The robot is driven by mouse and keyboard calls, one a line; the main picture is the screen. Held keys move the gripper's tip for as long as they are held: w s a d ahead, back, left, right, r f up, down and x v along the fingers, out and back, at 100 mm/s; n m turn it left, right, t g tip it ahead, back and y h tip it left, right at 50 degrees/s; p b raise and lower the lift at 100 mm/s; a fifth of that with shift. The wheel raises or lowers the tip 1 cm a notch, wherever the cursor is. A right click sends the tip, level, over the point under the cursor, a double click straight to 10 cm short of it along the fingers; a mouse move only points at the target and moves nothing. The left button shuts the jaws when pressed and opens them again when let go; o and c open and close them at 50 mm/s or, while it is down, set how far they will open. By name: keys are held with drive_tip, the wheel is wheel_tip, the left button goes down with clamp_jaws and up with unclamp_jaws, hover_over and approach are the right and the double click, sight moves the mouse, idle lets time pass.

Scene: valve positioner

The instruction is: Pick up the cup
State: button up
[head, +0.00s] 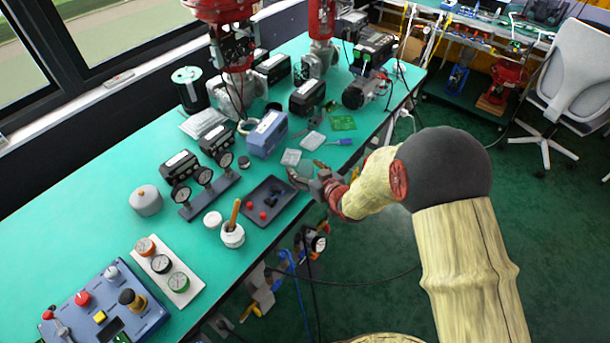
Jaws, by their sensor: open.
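A small white cup (232,238) stands upright near the front edge of the green bench, with a wooden-handled tool (235,213) sticking up out of it. My gripper (297,174) is at the bench's right edge, up and to the right of the cup and apart from it. Its jaws are open, and I see nothing held between them. The fingers are small in this view, and their height above the bench is hard to tell. The cup's inside is mostly hidden.
A dark tray (287,190) with red-capped parts lies between the cup and my gripper. A round white lid-like piece (213,219) is just left of the cup. Gauges on a bar (210,195), a gauge plate (168,270) and a blue control box (105,310) stand farther left.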

drive_tip(key=shift+c, duration=0.4)
drive_tip(key=c, duration=1.1)
drive_tip(key=shift+o, duration=0.2)
drive_tip(key=shift+r, duration=0.1)
